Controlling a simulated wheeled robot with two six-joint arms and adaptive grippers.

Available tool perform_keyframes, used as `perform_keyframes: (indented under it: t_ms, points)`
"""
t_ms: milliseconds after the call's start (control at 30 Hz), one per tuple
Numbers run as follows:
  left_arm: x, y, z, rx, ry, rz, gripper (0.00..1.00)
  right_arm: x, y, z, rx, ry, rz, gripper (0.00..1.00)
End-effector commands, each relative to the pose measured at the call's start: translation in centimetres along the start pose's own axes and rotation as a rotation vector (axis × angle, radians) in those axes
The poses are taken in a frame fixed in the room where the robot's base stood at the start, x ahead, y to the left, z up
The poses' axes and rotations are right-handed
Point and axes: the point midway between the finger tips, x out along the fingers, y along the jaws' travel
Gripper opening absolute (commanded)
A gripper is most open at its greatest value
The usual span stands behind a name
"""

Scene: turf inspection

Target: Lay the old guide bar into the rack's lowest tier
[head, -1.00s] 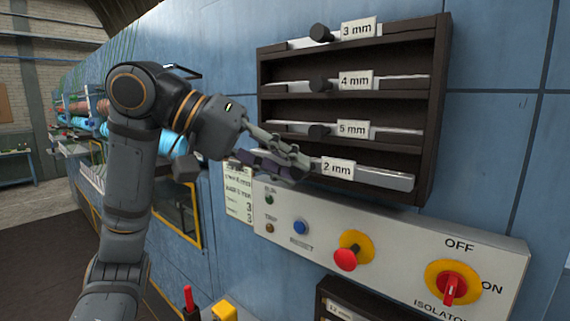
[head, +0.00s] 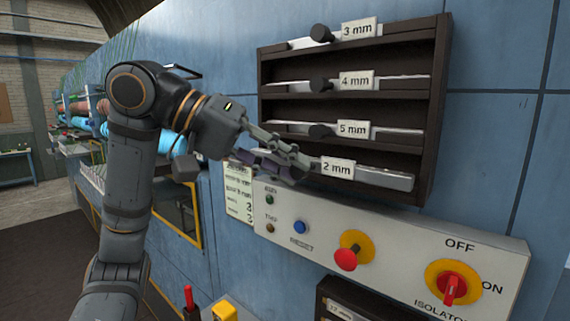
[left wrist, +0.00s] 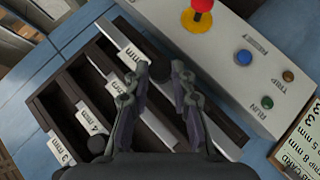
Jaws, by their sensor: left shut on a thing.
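The old guide bar, a pale metal strip labelled 2 mm (head: 385,178), lies along the lowest tier of the dark rack (head: 437,110). It also shows in the left wrist view (left wrist: 226,142), running diagonally along the rack's edge. My left gripper (head: 300,172) is at the bar's left part, shut on its dark knob. In the left wrist view the fingers (left wrist: 160,80) stand on either side of the knob (left wrist: 160,68). The fingers hide the knob in the head view. Whether the bar rests fully on the tier cannot be told. My right gripper is not in view.
Bars labelled 3 mm (head: 400,30), 4 mm (head: 405,84) and 5 mm (head: 400,134) lie in the tiers above. A grey control panel (head: 400,235) with a red button (head: 346,260) and an isolator switch (head: 452,288) sits close below the rack.

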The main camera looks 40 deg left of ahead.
Motion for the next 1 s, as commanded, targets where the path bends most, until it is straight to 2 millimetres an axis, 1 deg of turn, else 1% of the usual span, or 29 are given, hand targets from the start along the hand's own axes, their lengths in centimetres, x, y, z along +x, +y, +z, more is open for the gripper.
perform_keyframes:
  t_ms: [1000]
  points:
    - [2.2,0.0,-2.6,0.001,0.001,0.003,0.0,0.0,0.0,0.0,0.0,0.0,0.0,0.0]
